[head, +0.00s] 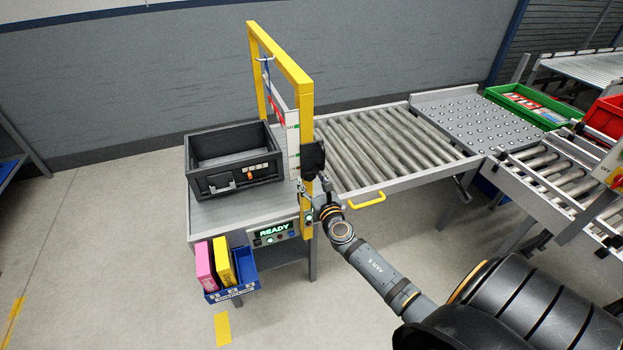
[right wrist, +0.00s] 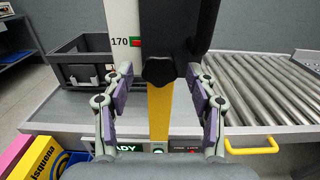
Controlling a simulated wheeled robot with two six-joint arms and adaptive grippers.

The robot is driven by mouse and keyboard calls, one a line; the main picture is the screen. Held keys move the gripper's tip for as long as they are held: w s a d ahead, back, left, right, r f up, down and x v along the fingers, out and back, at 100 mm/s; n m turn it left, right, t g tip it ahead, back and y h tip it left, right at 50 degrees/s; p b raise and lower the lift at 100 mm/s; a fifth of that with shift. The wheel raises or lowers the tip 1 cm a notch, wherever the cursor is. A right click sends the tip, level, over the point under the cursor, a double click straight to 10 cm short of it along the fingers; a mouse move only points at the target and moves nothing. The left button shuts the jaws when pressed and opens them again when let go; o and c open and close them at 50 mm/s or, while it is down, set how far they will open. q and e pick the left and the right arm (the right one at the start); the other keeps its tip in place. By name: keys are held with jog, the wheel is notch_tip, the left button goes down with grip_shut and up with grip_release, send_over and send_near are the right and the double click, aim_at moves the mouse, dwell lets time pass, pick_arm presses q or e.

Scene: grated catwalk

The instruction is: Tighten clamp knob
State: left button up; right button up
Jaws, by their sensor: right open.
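The black clamp (head: 312,160) sits on the right post of the yellow frame (head: 283,52). In the right wrist view its dark knob (right wrist: 160,72) hangs at the lower end of the black body (right wrist: 180,30), in front of the yellow post (right wrist: 160,112). My right gripper (head: 314,188) is just below the clamp. In the right wrist view the right gripper (right wrist: 159,80) is open, with purple pads to the left and right of the knob and visible gaps on both sides. My left gripper is not in view.
A white scale (right wrist: 123,20) marked 170 stands behind the clamp. A dark grey crate (head: 236,175) is left of the post. A READY panel (head: 273,232) and blue bin (head: 243,270) are below. A roller conveyor (head: 385,145) with a yellow handle (head: 367,201) lies right.

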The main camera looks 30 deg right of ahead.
jog(key=shift+w, duration=0.3)
jog(key=c, duration=1.2)
jog(key=shift+o, duration=0.2)
